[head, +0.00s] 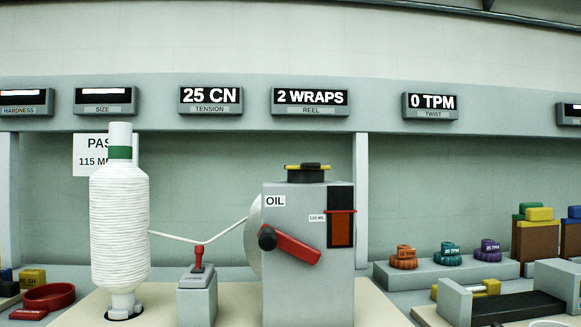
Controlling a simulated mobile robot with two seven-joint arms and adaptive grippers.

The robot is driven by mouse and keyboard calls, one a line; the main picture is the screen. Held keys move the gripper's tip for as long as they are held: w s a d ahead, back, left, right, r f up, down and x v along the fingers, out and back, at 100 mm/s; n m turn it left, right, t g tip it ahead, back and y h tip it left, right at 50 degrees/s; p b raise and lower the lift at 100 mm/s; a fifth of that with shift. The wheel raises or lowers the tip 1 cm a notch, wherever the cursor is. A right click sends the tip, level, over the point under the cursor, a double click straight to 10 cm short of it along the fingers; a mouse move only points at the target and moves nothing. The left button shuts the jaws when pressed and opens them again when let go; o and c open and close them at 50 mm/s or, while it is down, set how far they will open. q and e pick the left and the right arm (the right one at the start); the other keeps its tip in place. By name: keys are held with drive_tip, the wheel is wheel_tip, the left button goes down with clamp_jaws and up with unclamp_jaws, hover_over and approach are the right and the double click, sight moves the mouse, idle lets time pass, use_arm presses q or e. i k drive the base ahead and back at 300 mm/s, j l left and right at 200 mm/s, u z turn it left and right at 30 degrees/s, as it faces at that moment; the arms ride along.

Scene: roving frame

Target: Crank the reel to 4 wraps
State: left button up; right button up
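The reel display (310,97) reads "2 WRAPS". Below it stands a grey box (308,208) marked "OIL". A red crank arm (297,249) with a black knob (267,238) is on its front, the knob at the arm's upper left end. A pale reel disc (252,240) shows partly behind the box's left side. A white thread (200,243) runs from a large wound bobbin (120,225) on the left, dips at a small grey post with a red top (198,262), and rises to the disc. Neither of my grippers is in view.
The tension display (210,97) reads "25 CN" and the twist display (430,103) "0 TPM". A grey shelf (450,272) with orange, teal and purple knobs stands right of the box. A red ring-shaped dish (48,297) lies at lower left. A grey fixture (500,303) is at lower right.

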sight(270, 237)
drive_tip(key=k+j+u, duration=0.15)
drive_tip(key=j, duration=0.2)
drive_tip(key=k+j+u, duration=0.15)
drive_tip(key=k+j, duration=0.15)
drive_tip(key=k+j+u, duration=0.15)
drive_tip(key=j, duration=0.35)
drive_tip(key=i+l, duration=0.15)
drive_tip(key=i, duration=0.3)
